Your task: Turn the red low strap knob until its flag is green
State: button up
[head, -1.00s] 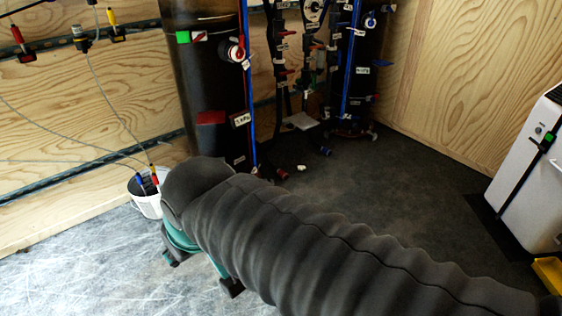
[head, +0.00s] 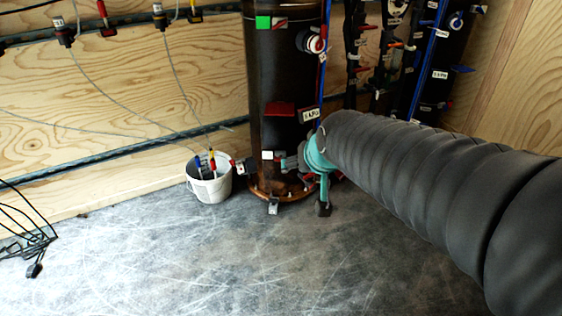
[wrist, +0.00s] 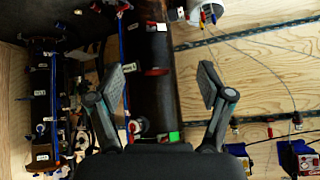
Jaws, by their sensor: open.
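A tall dark cylinder (head: 277,75) stands against the wood wall, and it also fills the middle of the wrist view (wrist: 155,100). A red flag-like piece (head: 280,109) sits low on it beside a white label (head: 308,115). Higher up are a green flag (head: 263,22) and a red-and-white round knob (head: 315,42). I cannot tell which part is the low strap knob; my gripper may hide it. My gripper (head: 305,182) is by the cylinder's lower right side. In the wrist view my gripper (wrist: 166,72) is open and empty, the red piece showing between its fingers.
A white bucket (head: 210,185) holding coloured-handled items stands left of the cylinder. Black cables (head: 30,230) lie on the floor at left. Another dark cylinder (head: 440,60) with fittings stands at right. Thin cables hang along the wall. The front floor is clear.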

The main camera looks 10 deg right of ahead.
aim_at(280, 161)
jog(key=w+a+f+m+t+b, duration=0.15)
jog(key=w+f, duration=0.25)
jog(key=w, duration=0.5)
jog(key=w+f+t+b, duration=0.1)
jog(key=w+f+t, duration=0.1)
jog(key=w+f, duration=0.45)
jog(key=w+f+m+t+b, duration=0.1)
jog(key=w+f, duration=0.2)
jog(key=w, duration=0.7)
jog(key=w+f+m+t+h+b, duration=0.15)
jog(key=w+f, duration=0.35)
jog(key=f, duration=0.7)
jog(key=w+f+t+h+b, duration=0.2)
jog(key=w+f+t+h, duration=0.15)
jog(key=f, duration=0.95)
jog(key=b+x, duration=0.1)
jog(key=x, duration=1.3)
jog(key=shift+w+d+r, duration=0.1)
jog(key=shift+w+r, duration=0.05)
jog(key=shift+w, duration=0.2)
jog(key=shift+c, duration=0.2)
jog(key=c, duration=1.1)
